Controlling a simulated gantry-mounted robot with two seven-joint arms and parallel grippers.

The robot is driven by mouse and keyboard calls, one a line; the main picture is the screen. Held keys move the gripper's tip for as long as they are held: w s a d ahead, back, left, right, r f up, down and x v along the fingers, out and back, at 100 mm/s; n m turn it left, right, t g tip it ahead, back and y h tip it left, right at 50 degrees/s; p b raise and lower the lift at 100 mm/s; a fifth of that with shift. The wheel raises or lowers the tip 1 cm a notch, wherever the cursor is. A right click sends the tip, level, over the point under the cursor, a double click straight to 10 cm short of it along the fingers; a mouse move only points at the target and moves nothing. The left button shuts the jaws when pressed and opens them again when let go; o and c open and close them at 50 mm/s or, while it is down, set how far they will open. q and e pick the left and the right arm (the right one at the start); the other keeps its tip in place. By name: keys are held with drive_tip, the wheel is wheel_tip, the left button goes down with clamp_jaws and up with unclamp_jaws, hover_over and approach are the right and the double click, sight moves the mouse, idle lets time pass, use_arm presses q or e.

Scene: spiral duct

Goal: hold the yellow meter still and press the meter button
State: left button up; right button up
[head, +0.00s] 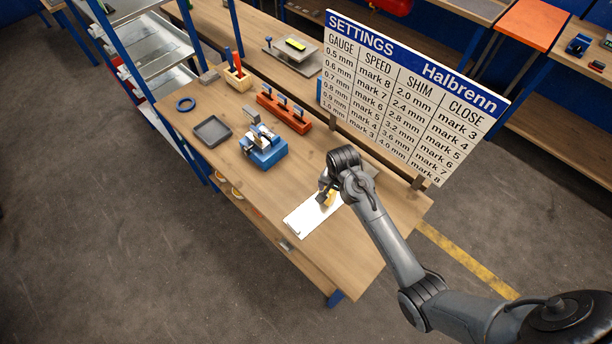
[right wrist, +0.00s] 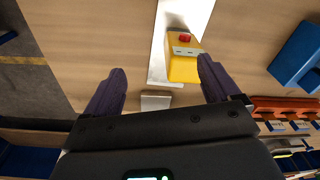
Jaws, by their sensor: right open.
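The yellow meter (head: 330,198) sits on a pale plate (head: 301,221) near the right end of the workbench, partly hidden by my right arm. In the right wrist view the meter (right wrist: 184,68) shows a red button (right wrist: 185,38) on its top. My right gripper (head: 323,187) is small and partly covered in the head view. In the right wrist view its dark fingers (right wrist: 161,68) are apart with nothing held. The meter's near end shows between the fingertips, close to the right-hand finger; I cannot tell whether they touch. My left gripper is not in view.
A blue fixture (head: 264,149), an orange rack (head: 284,112), a grey tray (head: 212,131) and a blue ring (head: 186,104) stand further left on the bench. A settings board (head: 408,95) rises along the back edge. A small grey block (right wrist: 156,100) lies near the plate.

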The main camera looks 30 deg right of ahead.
drive_tip(key=w, duration=0.1)
drive_tip(key=w+m, duration=0.1)
drive_tip(key=w+d+r+m, duration=0.1)
drive_tip(key=shift+w+g, duration=0.3)
drive_tip(key=shift+w+m+y, duration=0.3)
drive_tip(key=shift+w+m, duration=0.25)
drive_tip(key=shift+m, duration=0.05)
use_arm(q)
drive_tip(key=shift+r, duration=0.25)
use_arm(e)
wheel_tip(320, 180, down, 10)
drive_tip(key=shift+f, duration=0.25)
drive_tip(key=c, duration=1.1)
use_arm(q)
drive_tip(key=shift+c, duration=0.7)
use_arm(e)
drive_tip(key=shift+c, duration=0.5)
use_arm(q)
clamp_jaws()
